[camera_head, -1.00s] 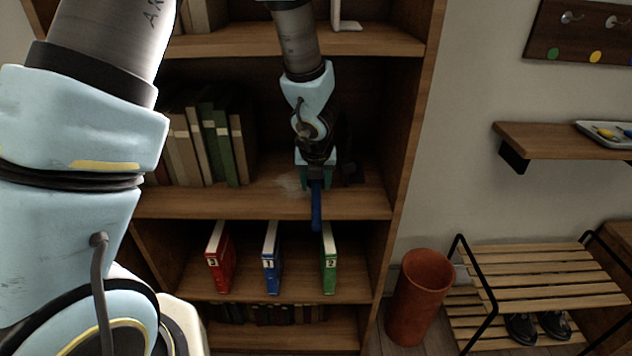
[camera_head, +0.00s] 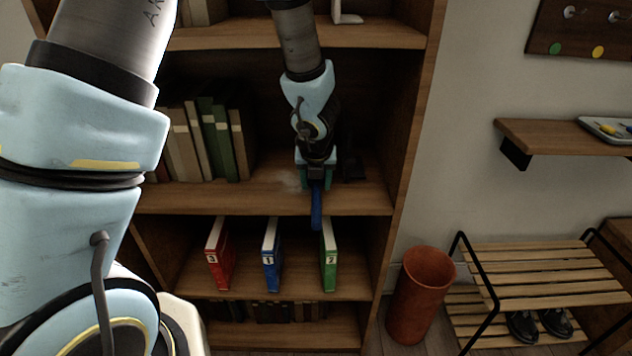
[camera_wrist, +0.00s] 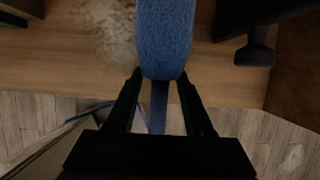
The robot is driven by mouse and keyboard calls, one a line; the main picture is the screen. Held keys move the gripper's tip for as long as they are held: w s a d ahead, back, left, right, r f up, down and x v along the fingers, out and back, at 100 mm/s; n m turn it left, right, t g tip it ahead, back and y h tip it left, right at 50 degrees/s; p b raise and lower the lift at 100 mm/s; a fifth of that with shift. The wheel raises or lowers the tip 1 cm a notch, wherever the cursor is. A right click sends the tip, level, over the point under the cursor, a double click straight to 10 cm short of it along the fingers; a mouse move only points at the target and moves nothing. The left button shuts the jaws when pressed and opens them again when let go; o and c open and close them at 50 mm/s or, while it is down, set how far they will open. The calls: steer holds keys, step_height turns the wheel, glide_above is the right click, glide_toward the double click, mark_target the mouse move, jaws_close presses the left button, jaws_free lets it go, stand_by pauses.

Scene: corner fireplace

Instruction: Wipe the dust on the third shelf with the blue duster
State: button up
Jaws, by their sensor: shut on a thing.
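My gripper (camera_head: 316,182) is shut on the blue duster (camera_head: 316,208) at the front of the shelf (camera_head: 240,200) that bears a row of books. In the wrist view the duster's fuzzy blue head (camera_wrist: 165,38) reaches forward from between my gripper's fingers (camera_wrist: 160,88), over the wooden shelf. I cannot tell whether the head touches the board. A pale patch of dust (camera_head: 290,180) lies on the shelf just left of my gripper. The dust (camera_wrist: 112,28) also shows left of the duster head in the wrist view.
Upright books (camera_head: 208,140) stand left of the dust. A dark object (camera_head: 353,165) sits to the right; its dark foot (camera_wrist: 254,52) appears in the wrist view. Red, blue and green binders stand on the shelf below. The bookcase's right side wall (camera_head: 408,130) bounds the shelf.

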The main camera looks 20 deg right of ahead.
steer(key=shift+f+b, duration=0.8)
steer(key=shift+f, duration=0.05)
